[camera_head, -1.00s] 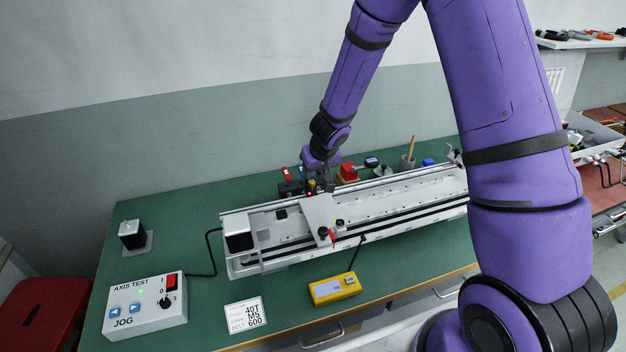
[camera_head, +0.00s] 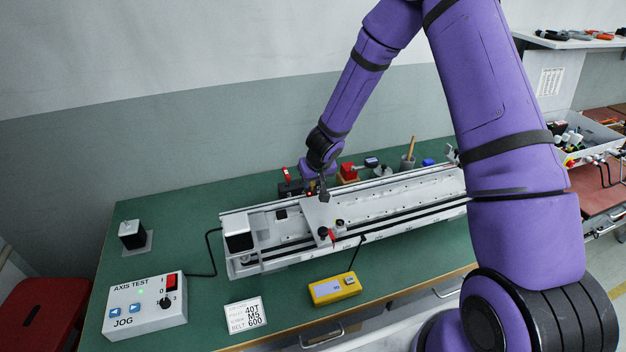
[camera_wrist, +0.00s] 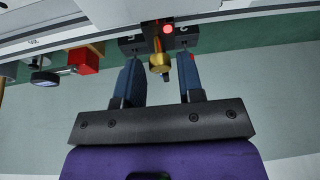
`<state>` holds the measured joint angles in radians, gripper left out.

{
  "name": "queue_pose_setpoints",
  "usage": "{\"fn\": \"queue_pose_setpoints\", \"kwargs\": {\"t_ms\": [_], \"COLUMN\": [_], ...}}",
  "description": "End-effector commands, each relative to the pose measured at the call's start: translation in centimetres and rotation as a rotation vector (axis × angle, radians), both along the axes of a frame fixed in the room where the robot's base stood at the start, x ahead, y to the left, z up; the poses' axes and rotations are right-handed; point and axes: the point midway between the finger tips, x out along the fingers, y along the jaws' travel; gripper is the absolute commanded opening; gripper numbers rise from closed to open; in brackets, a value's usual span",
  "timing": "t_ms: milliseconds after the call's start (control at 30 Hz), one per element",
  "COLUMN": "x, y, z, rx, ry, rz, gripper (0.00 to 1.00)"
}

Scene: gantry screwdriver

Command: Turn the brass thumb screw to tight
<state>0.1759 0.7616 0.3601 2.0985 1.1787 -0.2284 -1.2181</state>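The brass thumb screw (camera_wrist: 159,62) shows in the wrist view, with a round knurled-looking head on a short shaft, in front of a dark block (camera_wrist: 132,42). My gripper (camera_wrist: 158,72) is open, with one dark finger on each side of the screw and visible gaps to it. The fingers do not appear to touch the brass. In the head view my gripper (camera_head: 324,191) is behind the carriage plate (camera_head: 319,212) of the white gantry rail (camera_head: 400,192). The screw is too small or hidden to make out there. Its tightness cannot be told.
A red light (camera_wrist: 168,28) glows on the dark block close to the screw. A red box (camera_head: 348,171) and a pen cup (camera_head: 407,163) stand behind the rail. The AXIS TEST box (camera_head: 145,305) and a yellow device (camera_head: 334,288) lie in front on the green table.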

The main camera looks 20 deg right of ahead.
Motion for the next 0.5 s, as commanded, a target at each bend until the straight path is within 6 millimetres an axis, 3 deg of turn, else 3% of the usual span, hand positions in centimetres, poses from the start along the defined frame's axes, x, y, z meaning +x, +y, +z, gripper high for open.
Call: {"fn": "queue_pose_setpoints", "kwargs": {"t_ms": [33, 133, 500], "x": [0.0, 0.0, -0.02], "y": [0.0, 0.0, 0.13], "z": [0.01, 0.01, 0.03], "rx": [0.0, 0.0, 0.0], "ry": [0.0, 0.0, -0.001], "rz": [0.0, 0.0, -0.044], "gripper": [0.23, 0.0, 0.0]}}
